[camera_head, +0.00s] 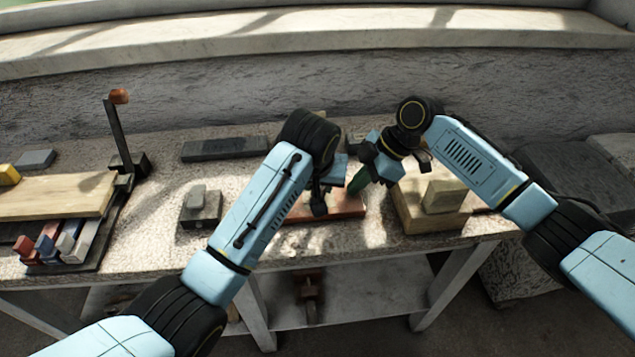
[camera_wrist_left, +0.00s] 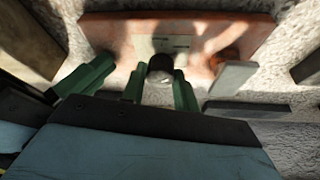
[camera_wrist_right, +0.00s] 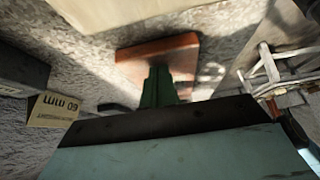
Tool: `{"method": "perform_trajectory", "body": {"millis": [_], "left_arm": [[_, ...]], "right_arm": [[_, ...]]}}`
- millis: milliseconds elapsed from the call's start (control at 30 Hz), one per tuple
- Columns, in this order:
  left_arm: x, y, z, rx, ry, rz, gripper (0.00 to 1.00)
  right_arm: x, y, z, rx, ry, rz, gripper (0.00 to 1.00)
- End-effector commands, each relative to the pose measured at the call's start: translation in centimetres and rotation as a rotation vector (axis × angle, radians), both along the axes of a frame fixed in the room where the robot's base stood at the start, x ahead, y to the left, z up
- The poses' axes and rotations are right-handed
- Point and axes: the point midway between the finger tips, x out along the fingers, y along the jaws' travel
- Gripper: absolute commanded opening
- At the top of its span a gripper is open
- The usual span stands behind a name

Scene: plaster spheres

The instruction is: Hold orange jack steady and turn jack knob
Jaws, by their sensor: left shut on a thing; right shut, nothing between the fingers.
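The orange jack (camera_head: 345,208) lies on the bench in front of my grippers, and its flat orange plate with a pale label shows in the left wrist view (camera_wrist_left: 125,32). A dark, round-ended part (camera_wrist_left: 160,68) of it stands between the green fingers of my left gripper (camera_wrist_left: 160,90), which is shut on it. I cannot tell whether this part is the knob. My right gripper (camera_head: 357,184) is shut and empty beside the left one, above the plate. Its green fingers also show together in the right wrist view (camera_wrist_right: 158,85). My left arm hides much of the jack in the head view.
A wooden block (camera_head: 444,196) on a wooden base stands right of the jack. A dark block (camera_head: 201,208) lies left, with a long dark bar (camera_head: 226,148) behind. A rack with a wooden board (camera_head: 55,196) stands far left. A 60 mm labelled block (camera_wrist_right: 52,110) is close by.

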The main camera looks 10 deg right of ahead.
Motion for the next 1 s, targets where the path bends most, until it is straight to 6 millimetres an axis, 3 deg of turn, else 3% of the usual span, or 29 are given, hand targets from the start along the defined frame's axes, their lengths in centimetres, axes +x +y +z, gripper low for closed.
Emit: {"method": "perform_trajectory", "body": {"millis": [33,233,267,400,767,1000], "left_arm": [[-0.1,-0.1,0.0,-0.002,0.002,-0.002,0.07],[-0.1,-0.1,0.0,-0.002,0.001,-0.003,0.07],[-0.1,-0.1,0.0,-0.002,0.001,-0.003,0.34],[0.0,-0.1,0.0,-0.001,0.0,-0.003,0.52],[-0.2,0.0,0.4,0.0,-0.001,-0.002,0.52],[-1.6,0.3,4.2,-0.003,-0.005,-0.003,0.52]], "right_arm": [[-0.3,-0.2,-0.8,-0.012,0.012,-0.002,0.0],[-0.3,-0.2,-0.8,-0.012,0.012,-0.002,0.0],[-0.3,-0.2,-0.8,-0.012,0.012,-0.002,0.0],[-0.3,-0.2,-0.8,-0.012,0.012,-0.002,0.0],[-0.3,-0.2,-0.8,-0.012,0.014,-0.001,0.0],[-0.3,-0.2,-0.8,-0.012,0.013,0.0,0.0]]}}
